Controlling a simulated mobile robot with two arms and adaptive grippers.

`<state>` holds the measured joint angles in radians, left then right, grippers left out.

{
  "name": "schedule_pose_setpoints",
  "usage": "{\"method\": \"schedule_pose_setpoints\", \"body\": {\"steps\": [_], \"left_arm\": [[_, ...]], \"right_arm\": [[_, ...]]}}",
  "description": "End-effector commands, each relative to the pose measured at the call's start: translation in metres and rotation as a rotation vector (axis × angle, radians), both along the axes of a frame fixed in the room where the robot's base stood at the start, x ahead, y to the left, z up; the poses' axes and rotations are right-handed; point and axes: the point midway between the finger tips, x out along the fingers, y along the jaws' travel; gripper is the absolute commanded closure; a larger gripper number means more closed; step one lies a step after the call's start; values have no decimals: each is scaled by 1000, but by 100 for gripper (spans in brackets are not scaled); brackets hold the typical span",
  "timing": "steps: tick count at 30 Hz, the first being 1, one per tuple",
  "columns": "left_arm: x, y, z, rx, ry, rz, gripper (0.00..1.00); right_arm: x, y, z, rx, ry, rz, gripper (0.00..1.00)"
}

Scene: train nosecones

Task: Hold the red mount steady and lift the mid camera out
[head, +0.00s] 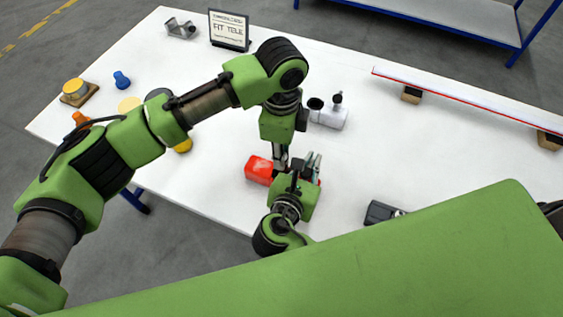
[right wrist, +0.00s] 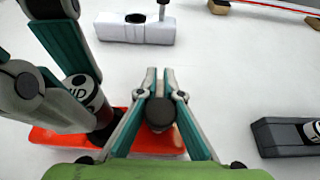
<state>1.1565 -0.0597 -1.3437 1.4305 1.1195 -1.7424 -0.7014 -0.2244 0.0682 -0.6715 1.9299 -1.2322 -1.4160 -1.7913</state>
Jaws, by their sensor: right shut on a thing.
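The red mount (head: 258,169) lies near the table's front edge. It also shows below the fingers in the right wrist view (right wrist: 60,142). The mid camera (right wrist: 82,90), a dark cylinder with a pale cap reading "ID", stands at the mount's left part. My left gripper (head: 281,163) reaches down from above, its fingers on either side of the mid camera; whether they press on it is unclear. My right gripper (right wrist: 160,75) is shut on the red mount, fingertips close together at its far side. A dark round part shows between these fingers. In the head view the grippers hide much of the mount.
A white mount (head: 329,117) stands behind the red one. A dark grey block (head: 382,212) lies to the right. A red-edged white bar (head: 460,95) rests on wooden blocks. Coloured pieces and a sign (head: 229,30) are at the left and back. The middle right is clear.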

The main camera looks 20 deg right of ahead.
Motion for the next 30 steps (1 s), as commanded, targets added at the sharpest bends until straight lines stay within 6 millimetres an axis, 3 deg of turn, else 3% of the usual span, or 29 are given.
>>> {"method": "schedule_pose_setpoints", "body": {"steps": [3,7,17,18,19,30], "left_arm": [[0,-1,22,-2,-3,-1,100],[0,-1,36,-2,-1,0,100],[0,0,41,0,0,-1,100],[0,0,41,0,0,0,100],[0,0,41,0,0,-1,100],[0,0,41,0,0,0,100]], "right_arm": [[0,0,0,0,0,0,100],[0,0,0,0,0,0,100],[0,0,0,0,0,0,100],[0,0,0,0,0,0,83],[0,0,0,0,0,0,75],[-1,1,0,1,1,0,73]]}}
